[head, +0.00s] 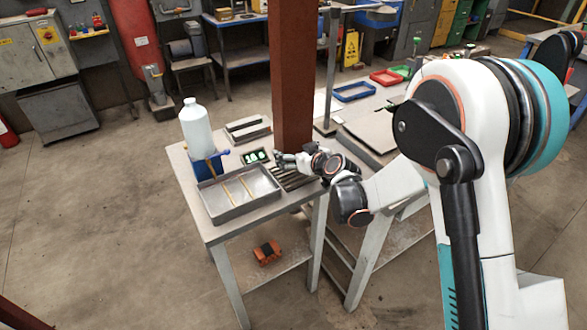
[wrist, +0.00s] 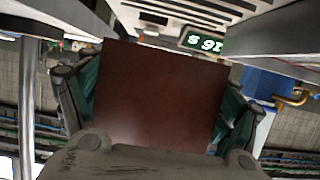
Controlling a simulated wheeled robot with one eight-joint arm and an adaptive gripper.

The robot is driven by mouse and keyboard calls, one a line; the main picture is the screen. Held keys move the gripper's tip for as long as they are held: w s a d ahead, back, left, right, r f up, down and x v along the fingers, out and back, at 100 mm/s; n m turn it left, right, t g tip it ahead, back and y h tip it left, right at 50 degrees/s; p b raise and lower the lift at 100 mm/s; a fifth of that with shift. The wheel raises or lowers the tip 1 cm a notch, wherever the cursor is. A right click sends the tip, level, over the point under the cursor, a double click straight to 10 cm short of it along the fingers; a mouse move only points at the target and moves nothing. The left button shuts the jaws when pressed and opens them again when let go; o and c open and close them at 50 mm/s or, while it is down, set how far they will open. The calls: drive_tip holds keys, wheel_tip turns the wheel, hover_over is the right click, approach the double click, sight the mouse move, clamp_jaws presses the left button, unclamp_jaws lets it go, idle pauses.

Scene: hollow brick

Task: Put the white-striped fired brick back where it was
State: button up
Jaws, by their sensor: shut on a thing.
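My gripper (head: 284,160) is over the right back part of the small table, close to a slatted metal rack (head: 292,180). In the wrist view, my gripper (wrist: 160,105) is shut on a reddish-brown brick (wrist: 160,95), with a green-lined finger at each side. Only a plain face of the brick shows; no white stripes are visible on it. Its lower part is hidden behind my gripper's body. In the head view I cannot make the brick out. Light slats show beyond it in the wrist view; I cannot tell whether it touches them.
A shallow metal tray (head: 215,209) with thin rods lies at the table's front. A digital display (head: 255,157) sits behind the tray. A red-brown column (head: 292,70) rises close behind my gripper.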

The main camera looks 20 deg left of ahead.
sight(293, 171)
drive_tip(key=shift+f+b, duration=0.85)
drive_tip(key=shift+f, duration=1.4)
drive_tip(key=shift+f, duration=0.2)
drive_tip(key=o, duration=1.3)
drive_tip(key=shift+r, duration=0.2)
drive_tip(key=p+v, duration=0.4)
drive_tip(key=v, duration=0.8)
drive_tip(key=shift+r, duration=0.1)
